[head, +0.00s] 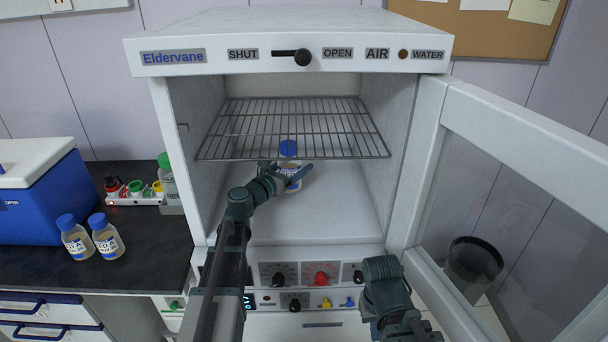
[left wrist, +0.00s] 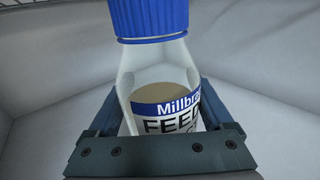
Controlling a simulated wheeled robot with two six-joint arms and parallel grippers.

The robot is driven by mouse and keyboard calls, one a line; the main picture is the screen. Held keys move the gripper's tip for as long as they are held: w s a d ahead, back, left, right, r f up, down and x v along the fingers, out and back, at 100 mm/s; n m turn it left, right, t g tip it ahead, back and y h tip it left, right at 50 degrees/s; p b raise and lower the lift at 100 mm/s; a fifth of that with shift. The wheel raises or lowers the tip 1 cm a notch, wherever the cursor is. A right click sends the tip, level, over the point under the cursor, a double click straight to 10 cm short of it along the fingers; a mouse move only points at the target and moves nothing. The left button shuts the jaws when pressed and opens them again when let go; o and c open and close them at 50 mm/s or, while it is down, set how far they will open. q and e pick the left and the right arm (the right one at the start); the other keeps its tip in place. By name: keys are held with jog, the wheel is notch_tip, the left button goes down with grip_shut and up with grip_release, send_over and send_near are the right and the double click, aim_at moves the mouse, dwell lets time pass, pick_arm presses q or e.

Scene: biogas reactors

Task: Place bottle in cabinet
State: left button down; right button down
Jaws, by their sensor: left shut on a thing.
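The cabinet (head: 290,42) is white, marked Eldervane, and its glass door (head: 520,190) stands open to the right. A blue-capped bottle (head: 288,150) is inside the cabinet, below the wire shelf (head: 295,128) and above or on the cabinet floor (head: 320,215). My left gripper (head: 290,176) is shut on this bottle. In the left wrist view the bottle (left wrist: 165,75) is upright between the fingers, with a "Millbra… FEED" label. I cannot tell whether its base touches the floor. My right gripper (head: 385,305) is low in front of the control panel, its fingers not clearly seen.
Two blue-capped bottles (head: 90,238) stand on the dark counter (head: 150,235) at left, beside a blue cool box (head: 40,195). A white rack (head: 135,192) with coloured caps and a green-capped bottle (head: 166,175) stand behind. The cabinet floor around the held bottle is clear.

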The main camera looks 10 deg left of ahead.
pick_arm(q)
jog(key=shift+s+a+f+b, duration=0.15)
jog(key=shift+f+b, duration=0.15)
jog(key=shift+b, duration=0.05)
notch_tip(320, 180, down, 3)
jog(key=b, duration=0.3)
jog(key=shift+f, duration=0.1)
grip_release()
jog(key=shift+r, duration=0.25)
jog(key=v, duration=1.2)
jog(key=shift+f, duration=0.1)
